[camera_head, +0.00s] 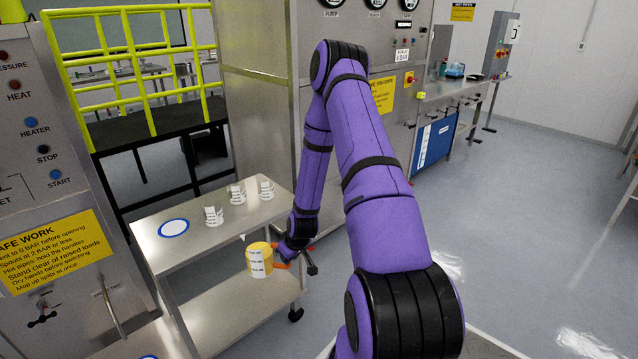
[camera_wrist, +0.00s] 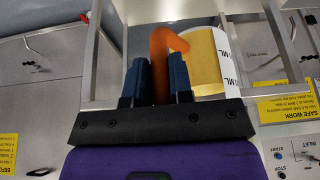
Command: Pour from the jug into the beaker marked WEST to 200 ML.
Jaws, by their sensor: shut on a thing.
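The jug (camera_head: 259,262) is a yellow-filled cylinder with a white printed scale band and an orange handle. My gripper (camera_head: 284,256) is shut on the orange handle and holds the jug above the lower shelf, at the front edge of the cart. In the wrist view, the handle (camera_wrist: 160,62) sits between the two blue fingers of my gripper (camera_wrist: 159,78), with the jug's yellow body (camera_wrist: 203,62) to the right. Three small beakers with white bands stand on the cart top: left (camera_head: 213,215), middle (camera_head: 237,194), right (camera_head: 265,189). Their markings are too small to read, so I cannot tell which is WEST.
The steel cart top (camera_head: 190,250) has a blue-ringed white circle (camera_head: 174,228) at its left. A control panel with a yellow safety sign (camera_head: 50,255) stands at the left. A tall steel cabinet (camera_head: 255,100) stands behind the cart. Open floor (camera_head: 530,220) lies to the right.

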